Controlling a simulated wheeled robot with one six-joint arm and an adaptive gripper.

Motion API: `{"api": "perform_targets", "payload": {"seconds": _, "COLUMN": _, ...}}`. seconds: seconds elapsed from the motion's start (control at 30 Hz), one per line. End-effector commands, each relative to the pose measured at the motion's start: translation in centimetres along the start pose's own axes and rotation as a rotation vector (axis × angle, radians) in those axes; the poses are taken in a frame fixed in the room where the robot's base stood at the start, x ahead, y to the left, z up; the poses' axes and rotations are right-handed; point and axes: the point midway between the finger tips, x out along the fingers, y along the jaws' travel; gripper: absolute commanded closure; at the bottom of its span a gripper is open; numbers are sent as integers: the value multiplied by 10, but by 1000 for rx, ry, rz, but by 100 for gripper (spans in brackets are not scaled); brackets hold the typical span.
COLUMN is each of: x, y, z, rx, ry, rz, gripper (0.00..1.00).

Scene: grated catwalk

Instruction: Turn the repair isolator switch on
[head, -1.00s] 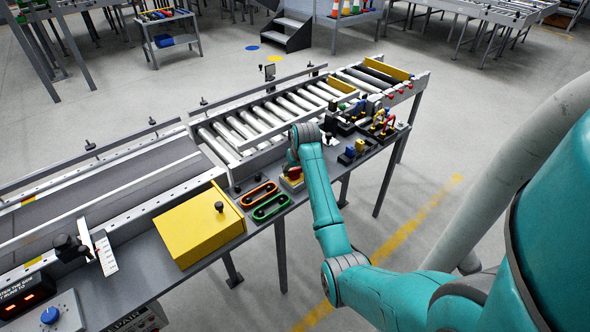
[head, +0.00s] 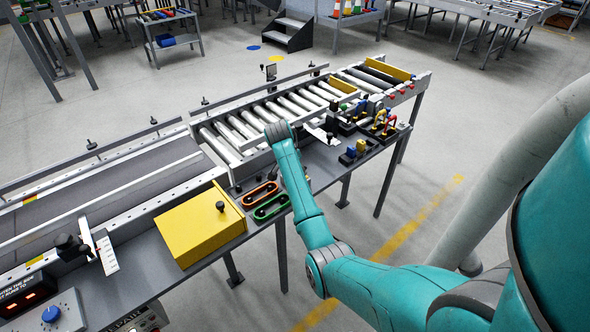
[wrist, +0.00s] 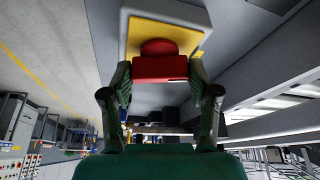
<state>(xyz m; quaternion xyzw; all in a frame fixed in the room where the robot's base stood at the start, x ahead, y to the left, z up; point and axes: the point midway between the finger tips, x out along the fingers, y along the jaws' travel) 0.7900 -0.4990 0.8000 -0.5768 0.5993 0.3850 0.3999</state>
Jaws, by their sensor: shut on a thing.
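In the wrist view, a red switch handle (wrist: 165,68) sits on a yellow plate (wrist: 190,37) on the face of a grey box (wrist: 168,9); I take this as the isolator switch. My gripper (wrist: 165,80) has one finger on each side of the red handle and is shut on it. The handle looks set crosswise between the fingers; any on or off marking cannot be read.
A yellow box (head: 198,226) with a black knob, an orange-rimmed slot (head: 260,195) and a green-rimmed slot (head: 271,208) lie left of my arm. The roller conveyor (head: 238,130) runs behind.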

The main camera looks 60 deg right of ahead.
Motion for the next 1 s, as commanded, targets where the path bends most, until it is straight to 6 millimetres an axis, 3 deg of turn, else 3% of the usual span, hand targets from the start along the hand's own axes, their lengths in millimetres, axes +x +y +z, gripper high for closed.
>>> {"api": "perform_targets", "payload": {"seconds": 0.4, "x": 0, "y": -2, "z": 1, "rx": 237, "ry": -2, "rz": 99, "gripper": 75}}
{"api": "perform_targets", "payload": {"seconds": 1.0, "x": 0, "y": -2, "z": 1, "rx": 301, "ry": -2, "rz": 125, "gripper": 75}}
